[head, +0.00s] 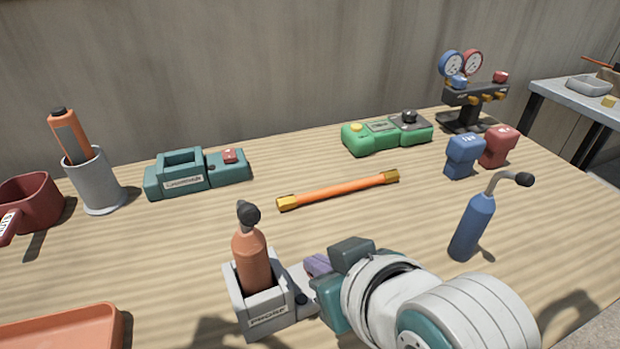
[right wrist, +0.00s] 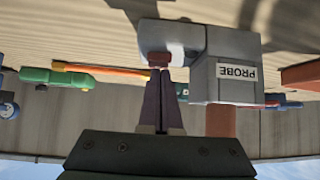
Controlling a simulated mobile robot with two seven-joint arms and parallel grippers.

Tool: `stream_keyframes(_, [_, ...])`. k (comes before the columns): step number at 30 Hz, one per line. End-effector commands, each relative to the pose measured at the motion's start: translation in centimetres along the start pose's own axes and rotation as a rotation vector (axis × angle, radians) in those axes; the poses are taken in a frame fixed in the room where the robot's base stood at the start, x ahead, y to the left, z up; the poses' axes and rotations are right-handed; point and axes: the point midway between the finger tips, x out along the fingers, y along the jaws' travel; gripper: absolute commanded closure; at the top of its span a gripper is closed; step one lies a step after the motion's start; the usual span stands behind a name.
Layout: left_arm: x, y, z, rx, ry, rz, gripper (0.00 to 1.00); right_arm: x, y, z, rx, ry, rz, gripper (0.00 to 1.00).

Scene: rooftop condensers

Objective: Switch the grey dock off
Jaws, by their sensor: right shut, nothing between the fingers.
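The grey dock (head: 268,318), labelled PROBE, stands at the table's near middle with a brown-orange probe (head: 252,262) upright in its socket. Its lower switch section lies on its right, partly hidden by my right gripper (head: 318,266). In the right wrist view the grey dock (right wrist: 222,85) is upside down. A dark red switch part (right wrist: 160,59) is on its lower section. My right gripper (right wrist: 165,74) is shut and empty, its purple fingertips at the red part; touching or just short, I cannot tell. My left gripper is out of view.
A teal dock (head: 180,182) and a green device (head: 385,135) stand behind. An orange rod (head: 338,190) lies between. A blue bottle (head: 472,228) with a bent pipe stands right of my arm. An orange tray (head: 65,333) is at the near left.

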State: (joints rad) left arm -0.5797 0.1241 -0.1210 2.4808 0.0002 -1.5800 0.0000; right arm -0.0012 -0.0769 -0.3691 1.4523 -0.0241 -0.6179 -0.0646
Motion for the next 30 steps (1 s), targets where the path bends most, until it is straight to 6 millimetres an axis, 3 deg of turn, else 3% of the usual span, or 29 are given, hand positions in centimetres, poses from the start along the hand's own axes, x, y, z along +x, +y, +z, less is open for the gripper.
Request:
stream_keyframes(20, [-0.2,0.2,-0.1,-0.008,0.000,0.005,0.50,0.5,0.0,-1.4,0.001,0.001,0.000,1.00])
stream_keyframes(30, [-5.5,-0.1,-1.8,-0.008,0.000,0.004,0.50,-2.9,0.7,-5.3,0.003,0.000,0.003,1.00])
